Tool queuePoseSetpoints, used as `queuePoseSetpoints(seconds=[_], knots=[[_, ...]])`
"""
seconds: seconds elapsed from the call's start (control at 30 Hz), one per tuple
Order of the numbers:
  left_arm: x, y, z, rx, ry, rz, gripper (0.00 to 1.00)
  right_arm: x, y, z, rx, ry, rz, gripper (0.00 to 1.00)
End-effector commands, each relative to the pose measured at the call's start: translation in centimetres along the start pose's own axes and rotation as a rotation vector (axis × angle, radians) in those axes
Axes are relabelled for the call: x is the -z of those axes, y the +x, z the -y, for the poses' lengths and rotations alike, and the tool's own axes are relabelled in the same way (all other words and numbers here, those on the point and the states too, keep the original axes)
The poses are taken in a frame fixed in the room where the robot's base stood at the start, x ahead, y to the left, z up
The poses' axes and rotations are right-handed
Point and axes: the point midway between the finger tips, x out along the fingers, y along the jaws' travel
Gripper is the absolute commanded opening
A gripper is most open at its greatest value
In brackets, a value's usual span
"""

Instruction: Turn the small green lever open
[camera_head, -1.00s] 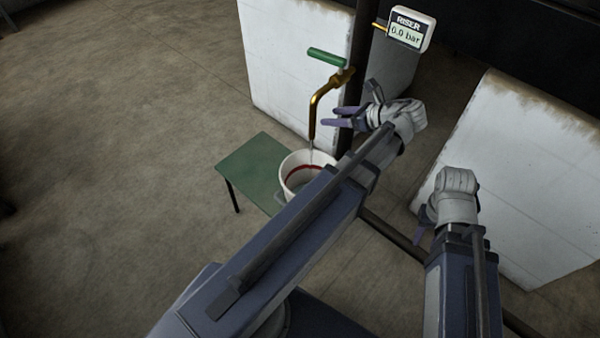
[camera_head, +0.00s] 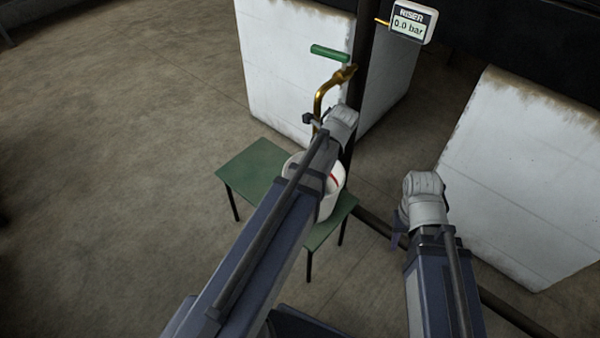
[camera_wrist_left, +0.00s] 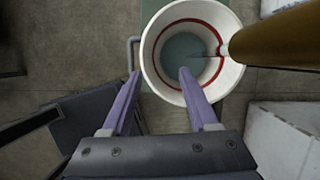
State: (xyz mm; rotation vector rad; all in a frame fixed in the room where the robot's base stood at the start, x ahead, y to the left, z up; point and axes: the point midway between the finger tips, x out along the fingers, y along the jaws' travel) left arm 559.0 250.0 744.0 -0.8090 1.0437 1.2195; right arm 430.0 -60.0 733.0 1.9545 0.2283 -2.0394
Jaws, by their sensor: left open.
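The small green lever (camera_head: 330,53) sits on top of the brass tap (camera_head: 330,88), beside a dark upright pipe. My left gripper is mostly hidden by its own wrist in the head view, close to the tap's spout and below the lever. In the left wrist view my left gripper (camera_wrist_left: 160,74) is open, with nothing between its two purple fingers. The brass spout (camera_wrist_left: 280,40) shows there at the right, clear of the fingers. My right gripper (camera_head: 398,240) hangs low at the right, away from the tap; its jaw opening is unclear.
A white bucket (camera_head: 334,190) with a red band stands on a green table (camera_head: 240,168) under the spout; its inside shows bluish grey in the wrist view. A gauge (camera_head: 411,22) reads RISER 0.0 bar. White blocks (camera_head: 295,70) stand behind and right. Floor is clear at left.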

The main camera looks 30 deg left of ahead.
Motion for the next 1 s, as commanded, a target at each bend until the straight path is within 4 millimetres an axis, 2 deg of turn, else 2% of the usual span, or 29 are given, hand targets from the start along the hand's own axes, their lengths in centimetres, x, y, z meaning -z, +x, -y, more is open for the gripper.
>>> queuePoseSetpoints(seconds=[0.13, 0.5, 0.77, 0.87, 1.0], knots=[[0.6, 0.7, 0.1, 0.011, 0.011, -0.037, 0.60, 0.0, 0.6, 0.1, 0.000, 0.000, 0.000, 0.40], [0.7, 0.7, 0.2, 0.015, 0.015, -0.050, 0.59, 0.0, 0.6, 0.1, 0.000, 0.000, 0.000, 0.40], [1.1, 0.6, 0.1, 0.015, -0.007, -0.053, 0.30, 0.0, 0.6, 0.1, 0.000, 0.000, 0.000, 0.40], [2.7, 0.1, -0.4, 0.016, -0.097, -0.066, 0.18, 0.0, 0.6, 0.1, 0.000, 0.000, 0.000, 0.40], [6.7, -1.0, -1.7, 0.008, -0.344, -0.105, 0.03, 0.0, 0.6, 0.1, 0.000, 0.000, 0.000, 0.40]])
